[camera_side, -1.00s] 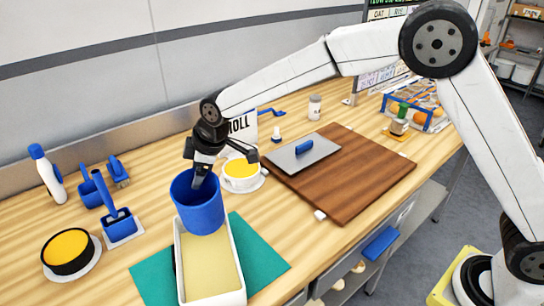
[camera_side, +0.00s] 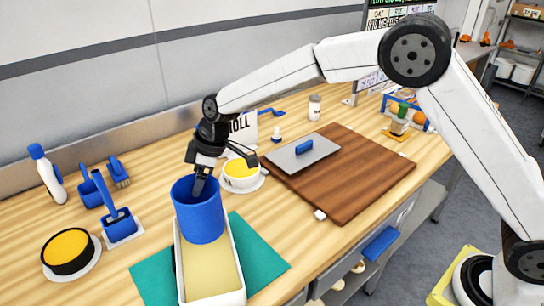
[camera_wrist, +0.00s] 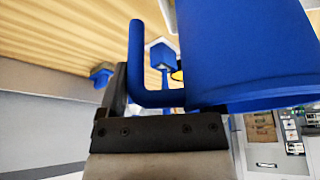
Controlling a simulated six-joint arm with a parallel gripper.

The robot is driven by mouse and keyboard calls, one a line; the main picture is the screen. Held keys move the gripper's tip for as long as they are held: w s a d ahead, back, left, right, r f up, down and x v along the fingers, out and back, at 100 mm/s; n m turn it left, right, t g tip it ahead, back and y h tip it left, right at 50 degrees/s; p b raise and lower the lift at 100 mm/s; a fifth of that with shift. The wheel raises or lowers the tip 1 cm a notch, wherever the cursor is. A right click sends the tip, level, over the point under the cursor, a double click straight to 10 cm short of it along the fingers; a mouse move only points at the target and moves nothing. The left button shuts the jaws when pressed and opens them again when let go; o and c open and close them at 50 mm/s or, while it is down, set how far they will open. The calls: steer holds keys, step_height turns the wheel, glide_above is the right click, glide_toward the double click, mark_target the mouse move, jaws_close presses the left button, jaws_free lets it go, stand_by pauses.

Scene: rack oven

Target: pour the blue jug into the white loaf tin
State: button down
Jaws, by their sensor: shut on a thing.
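The blue jug (camera_side: 199,216) is near upright over the far end of the white loaf tin (camera_side: 241,281) in the side view. The tin stands on a teal mat (camera_side: 262,258) and holds a pale yellow filling. My gripper (camera_side: 202,178) is shut on the jug near its rim. In the wrist view the jug (camera_wrist: 245,50) fills the right side, with its handle (camera_wrist: 138,60) by the dark gripper finger. The jug's inside is mostly hidden. I cannot tell whether its base touches the tin.
A white bowl with yellow contents (camera_side: 241,172) stands just behind the jug. A black tin with yellow contents (camera_side: 68,250) is at the left. Blue tools (camera_side: 118,222) stand nearby.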

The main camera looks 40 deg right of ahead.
steer(key=shift+r, duration=0.1)
steer(key=shift+r, duration=1.95)
steer(key=shift+d, duration=0.15)
